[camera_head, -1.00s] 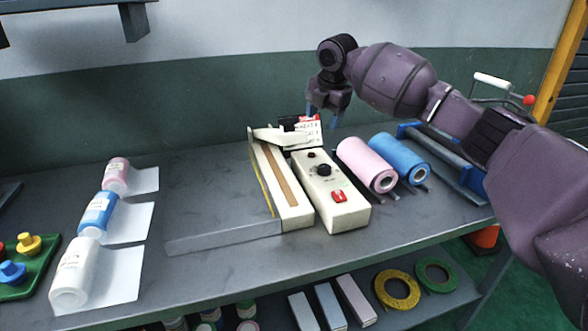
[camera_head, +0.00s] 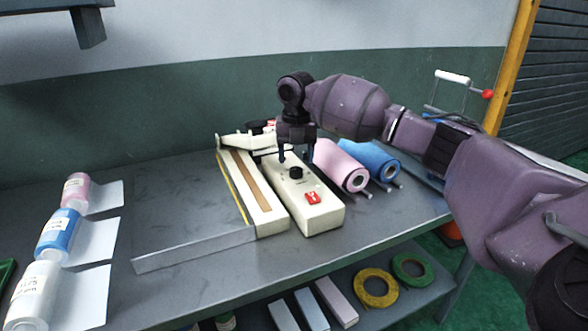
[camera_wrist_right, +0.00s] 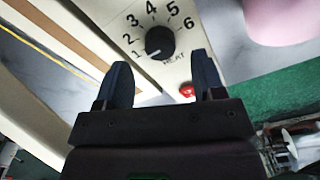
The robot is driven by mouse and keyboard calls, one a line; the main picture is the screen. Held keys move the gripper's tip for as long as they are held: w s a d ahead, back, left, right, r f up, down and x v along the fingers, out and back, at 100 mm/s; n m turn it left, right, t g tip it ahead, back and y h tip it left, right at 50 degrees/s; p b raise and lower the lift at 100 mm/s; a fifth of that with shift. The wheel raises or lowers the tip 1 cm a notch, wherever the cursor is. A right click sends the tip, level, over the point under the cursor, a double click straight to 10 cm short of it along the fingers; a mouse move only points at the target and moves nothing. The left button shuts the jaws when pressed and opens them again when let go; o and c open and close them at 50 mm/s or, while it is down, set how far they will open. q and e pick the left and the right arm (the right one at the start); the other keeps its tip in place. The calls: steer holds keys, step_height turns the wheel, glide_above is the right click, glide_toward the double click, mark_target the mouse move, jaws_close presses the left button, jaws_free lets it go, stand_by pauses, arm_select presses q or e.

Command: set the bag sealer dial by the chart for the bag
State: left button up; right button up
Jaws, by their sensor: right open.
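The cream bag sealer (camera_head: 318,215) stands on the bench with its long sealing arm at its left. Its black heat dial (camera_head: 296,172) shows on top; in the right wrist view the dial (camera_wrist_right: 160,41) has a scale from 1 to 6, and its pale mark seems to point near 1. My right gripper (camera_head: 297,155) is open and empty, just above and behind the dial. In the right wrist view its fingers (camera_wrist_right: 162,62) point toward the dial, apart from it. The chart card behind the sealer is mostly hidden by my gripper. My left gripper is out of view.
A red switch (camera_head: 312,198) sits in front of the dial. Pink (camera_head: 340,164) and blue (camera_head: 370,158) rolls lie close to the sealer's right. Pink, blue and white rolls with sheets lie at the left. Tape rings (camera_head: 376,288) lie on the lower shelf.

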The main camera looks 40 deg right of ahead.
mark_target(296, 169)
steer(key=shift+f+b, duration=0.3)
steer(key=shift+f, duration=1.6)
